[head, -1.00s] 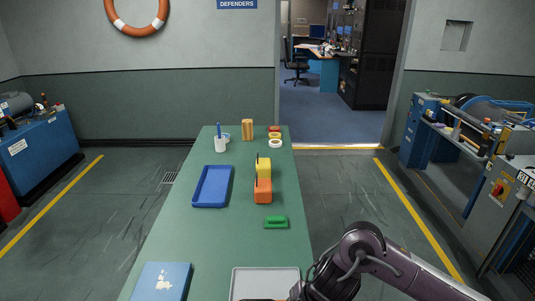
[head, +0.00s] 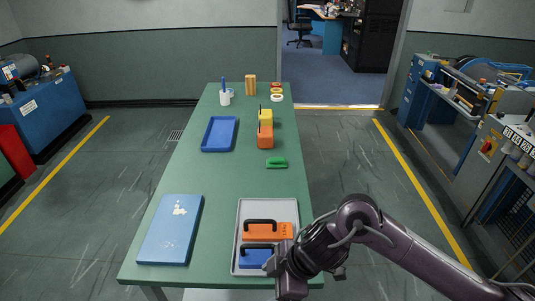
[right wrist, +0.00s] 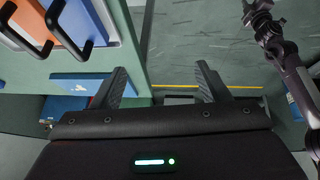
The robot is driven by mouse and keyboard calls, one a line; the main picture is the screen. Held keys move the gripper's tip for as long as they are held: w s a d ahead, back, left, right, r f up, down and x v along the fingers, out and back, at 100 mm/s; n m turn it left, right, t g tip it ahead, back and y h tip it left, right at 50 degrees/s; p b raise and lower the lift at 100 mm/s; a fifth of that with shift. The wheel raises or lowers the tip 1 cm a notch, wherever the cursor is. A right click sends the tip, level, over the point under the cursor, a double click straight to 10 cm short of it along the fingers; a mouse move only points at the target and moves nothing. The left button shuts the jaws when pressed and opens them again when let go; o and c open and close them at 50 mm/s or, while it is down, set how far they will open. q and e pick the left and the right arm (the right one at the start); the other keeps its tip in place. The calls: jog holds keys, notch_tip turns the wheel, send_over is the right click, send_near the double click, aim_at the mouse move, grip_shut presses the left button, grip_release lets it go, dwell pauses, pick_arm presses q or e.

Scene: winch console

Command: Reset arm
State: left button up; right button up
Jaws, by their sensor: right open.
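In the head view my right gripper (head: 290,285) is over the right front end of the green table (head: 225,255), beside the grey tray (head: 266,207). In the tray lie an orange block with a black handle (head: 278,233) and a blue block with a black handle (head: 254,260). In the right wrist view my gripper (right wrist: 160,88) has its two fingers wide apart with nothing between them. The orange block (right wrist: 25,22) and blue block (right wrist: 85,20) show at the upper left there. A dark arm (right wrist: 285,50) shows at the right. My left gripper is not seen.
A light-blue flat box (head: 170,235) lies front left on the table. Farther back are a blue tray (head: 219,134), a green piece (head: 277,163), another orange block (head: 265,140), a yellow block (head: 265,117) and a white cup (head: 225,99). Machines stand at the right. Mid-table is clear.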

jog(key=w+a+r+m+t+y, duration=0.2)
jog(key=a+r+m+t, duration=0.3)
jog(key=r+t, duration=0.1)
jog(key=s+d+f+m+g+h, duration=0.1)
jog(key=s+d+f+m+h, duration=0.25)
jog(key=d, duration=0.45)
jog(key=s+d+f+m+g+h, duration=0.1)
jog(key=s+d+f+m+h, duration=0.1)
jog(key=s+d+m, duration=0.45)
jog(key=s+d+f+m+g+h, duration=0.1)
jog(key=s+d+f+h, duration=0.1)
jog(key=d, duration=0.7)
notch_tip(320, 180, down, 32)
jog(key=s+g+b, duration=0.2)
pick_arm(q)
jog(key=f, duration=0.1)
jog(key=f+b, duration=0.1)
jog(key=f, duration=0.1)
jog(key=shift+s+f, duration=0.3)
pick_arm(e)
jog(key=s+d+f, duration=0.2)
jog(key=s+f, duration=0.8)
jog(key=s+d+f+g, duration=0.1)
jog(key=s+f, duration=0.8)
jog(key=f, duration=0.1)
jog(key=shift+s+d, duration=0.35)
jog(key=shift+d, duration=0.05)
